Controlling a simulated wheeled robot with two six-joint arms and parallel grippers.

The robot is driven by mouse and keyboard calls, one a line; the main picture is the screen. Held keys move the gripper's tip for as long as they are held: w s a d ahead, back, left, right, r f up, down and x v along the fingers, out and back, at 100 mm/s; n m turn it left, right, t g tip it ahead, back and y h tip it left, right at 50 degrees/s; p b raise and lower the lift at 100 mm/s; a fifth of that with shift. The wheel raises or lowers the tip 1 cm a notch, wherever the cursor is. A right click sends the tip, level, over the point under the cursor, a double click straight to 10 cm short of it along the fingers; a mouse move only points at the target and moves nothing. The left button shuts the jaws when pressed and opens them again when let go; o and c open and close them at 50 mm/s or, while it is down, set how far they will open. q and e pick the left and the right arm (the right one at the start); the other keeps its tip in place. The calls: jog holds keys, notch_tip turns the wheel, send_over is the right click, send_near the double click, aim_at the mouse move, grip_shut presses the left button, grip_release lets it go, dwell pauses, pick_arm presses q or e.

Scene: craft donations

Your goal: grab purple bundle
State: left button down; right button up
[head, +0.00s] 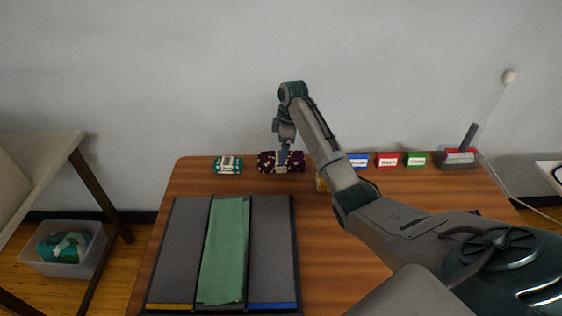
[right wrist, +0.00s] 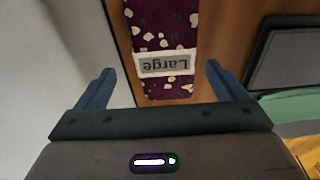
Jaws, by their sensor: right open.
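The purple bundle (head: 267,161) has pale spots and lies at the back of the wooden table in the head view. In the right wrist view the purple bundle (right wrist: 162,25) carries a white label reading "Large" and reaches down between the fingers. My right gripper (head: 284,158) is at the bundle, covering part of its middle. In the right wrist view my right gripper (right wrist: 158,88) is open, with one finger on each side of the bundle and a visible gap on both sides. My left gripper is not in view.
A teal bundle (head: 228,165) lies left of the purple one. Blue (head: 358,160), red (head: 387,159) and green (head: 416,159) labelled items stand to the right. A grey folding board (head: 178,250) with green cloth (head: 225,250) lies in front. The wall is close behind.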

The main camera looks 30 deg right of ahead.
aim_at(268, 161)
jog(key=f, duration=0.3)
jog(key=shift+s+a+f+p, duration=0.15)
jog(key=shift+a+f+p, duration=0.15)
jog(key=shift+a+p, duration=0.05)
jog(key=shift+f, duration=0.55)
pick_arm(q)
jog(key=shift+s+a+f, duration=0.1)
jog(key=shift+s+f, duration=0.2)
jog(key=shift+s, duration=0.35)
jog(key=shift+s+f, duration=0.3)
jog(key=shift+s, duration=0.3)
pick_arm(e)
jog(key=shift+r, duration=0.1)
jog(key=c, duration=1.1)
jog(key=shift+c, duration=0.2)
